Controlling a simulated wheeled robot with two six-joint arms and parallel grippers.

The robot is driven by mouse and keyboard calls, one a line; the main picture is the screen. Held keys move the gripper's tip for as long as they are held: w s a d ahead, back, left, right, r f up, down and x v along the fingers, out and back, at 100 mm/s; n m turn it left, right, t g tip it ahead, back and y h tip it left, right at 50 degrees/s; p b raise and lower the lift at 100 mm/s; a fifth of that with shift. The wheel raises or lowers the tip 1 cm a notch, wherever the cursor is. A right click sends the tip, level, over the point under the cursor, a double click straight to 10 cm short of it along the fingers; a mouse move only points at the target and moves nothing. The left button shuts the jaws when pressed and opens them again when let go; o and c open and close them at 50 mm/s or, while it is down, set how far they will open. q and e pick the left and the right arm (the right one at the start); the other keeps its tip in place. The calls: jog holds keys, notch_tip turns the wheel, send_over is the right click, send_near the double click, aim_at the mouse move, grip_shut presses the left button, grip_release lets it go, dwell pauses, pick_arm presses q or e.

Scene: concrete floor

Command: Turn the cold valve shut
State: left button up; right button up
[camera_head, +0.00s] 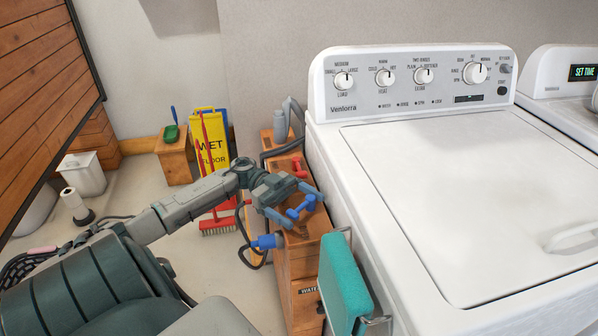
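The cold valve has a blue handle (301,207) on top of the narrow wooden box beside the washer. My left gripper (296,205) reaches in from the left, with its fingers spread apart and the blue handle at the fingertips between them. I cannot tell whether either finger touches the handle. A blue fitting (266,241) with a dark hose sits at the box's left side, below the handle. A red valve handle (299,167) stands farther back on the same box. My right gripper is out of view.
The white washer (345,150) stands close on the right. A teal sponge-like block (343,285) hangs in a wire holder on its side. A yellow wet-floor sign (212,145) and a red broom (217,227) stand behind my arm.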

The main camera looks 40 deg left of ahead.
pick_arm(q)
jog(key=shift+w, duration=0.1)
jog(key=shift+a, duration=0.25)
jog(key=a+b, duration=0.2)
jog(key=a, duration=0.8)
jog(key=shift+s+a, duration=0.15)
jog(key=shift+s, duration=0.25)
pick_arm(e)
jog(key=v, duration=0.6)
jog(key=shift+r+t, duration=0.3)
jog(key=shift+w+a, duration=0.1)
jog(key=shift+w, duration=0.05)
